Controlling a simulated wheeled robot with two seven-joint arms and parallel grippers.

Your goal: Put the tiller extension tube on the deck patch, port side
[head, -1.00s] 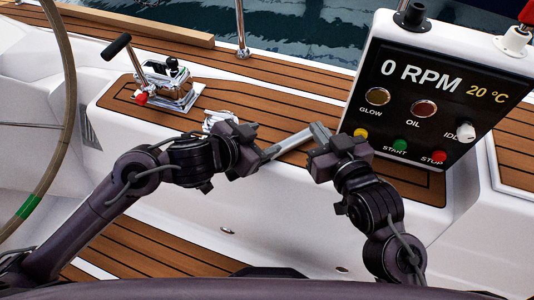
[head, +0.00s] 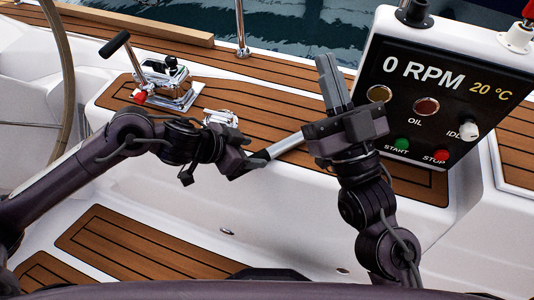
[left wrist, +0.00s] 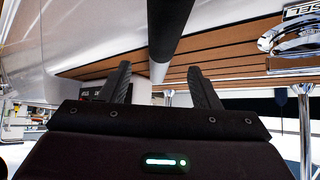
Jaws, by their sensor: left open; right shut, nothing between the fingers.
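The tiller extension tube (head: 284,146) shows in the head view as a short pale grey bar with a dark end near my left gripper. Its right end meets the outline of my right gripper's body, which may hide part of it. My left gripper (head: 250,163) is open at the dark end. In the left wrist view a dark bar with a pale section (left wrist: 160,72) runs between and beyond the open fingers (left wrist: 158,85). My right gripper (head: 333,82) is shut and empty, fingers pointing up. Teak patches lie on the side deck (head: 272,128) and below (head: 130,245); I cannot tell which is port side.
A control box (head: 440,95) with a display and buttons stands at the right, close to my right gripper. A chrome throttle lever (head: 165,85) and a small chrome fitting (head: 220,118) stand on the teak. A wheel rim (head: 68,70) is at the left. The lower teak is clear.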

